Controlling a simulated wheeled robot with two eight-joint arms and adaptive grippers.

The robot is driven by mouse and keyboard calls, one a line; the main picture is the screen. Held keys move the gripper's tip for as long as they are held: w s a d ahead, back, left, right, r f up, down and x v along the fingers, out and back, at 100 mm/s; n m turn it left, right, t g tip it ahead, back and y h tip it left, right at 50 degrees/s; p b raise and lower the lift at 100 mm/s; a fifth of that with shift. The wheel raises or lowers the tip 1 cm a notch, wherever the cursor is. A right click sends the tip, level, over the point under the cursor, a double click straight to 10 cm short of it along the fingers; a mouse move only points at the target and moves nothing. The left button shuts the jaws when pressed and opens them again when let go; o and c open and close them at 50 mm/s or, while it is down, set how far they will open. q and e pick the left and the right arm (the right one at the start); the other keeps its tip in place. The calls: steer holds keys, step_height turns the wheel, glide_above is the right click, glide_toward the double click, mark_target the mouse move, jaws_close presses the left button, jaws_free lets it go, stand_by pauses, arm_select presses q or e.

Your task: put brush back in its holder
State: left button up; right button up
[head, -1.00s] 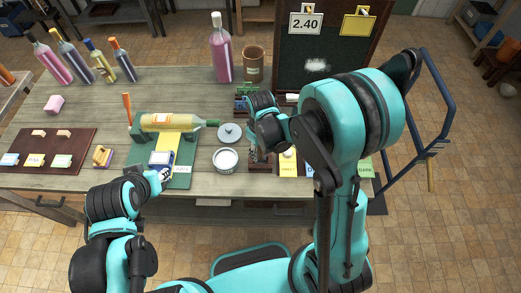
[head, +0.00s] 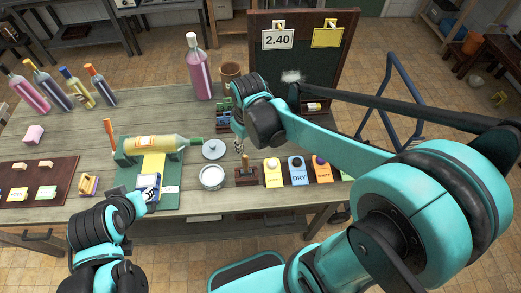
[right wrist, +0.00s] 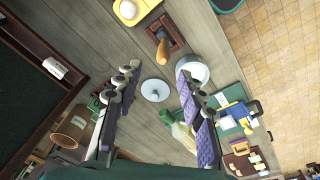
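A brush with a tan wooden handle (right wrist: 162,49) stands in a dark brown wooden holder (right wrist: 178,38) in the right wrist view. In the head view the handle (head: 245,162) rises from the holder (head: 247,178), right of the white tin. The bristles are hidden. My right gripper (head: 238,143) is above and behind the holder, apart from the brush. In the right wrist view its fingers (right wrist: 157,82) are spread wide with nothing between them. My left gripper (head: 150,196) is at a blue-and-white item on the green mat; its fingers are too small to read.
The open white tin (head: 211,178) and its grey lid (head: 214,149) stand left of the holder. A bottle (head: 158,143) lies in a green cradle. Colored cards (head: 297,171) lie to the right. A chalkboard (head: 300,73) and brown pot (head: 231,74) stand behind.

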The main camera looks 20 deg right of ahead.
steer(key=s+d+r+m+t, duration=0.3)
steer(key=s+r+m+t, duration=0.1)
steer(key=s, duration=0.5)
steer(key=shift+d+r+m+t, duration=0.4)
steer(key=shift+r+t, duration=0.35)
steer(key=shift+t, duration=0.15)
steer(key=shift+w, duration=0.1)
step_height(320, 180, down, 16)
steer(key=b, duration=1.5)
steer(key=shift+r, duration=0.2)
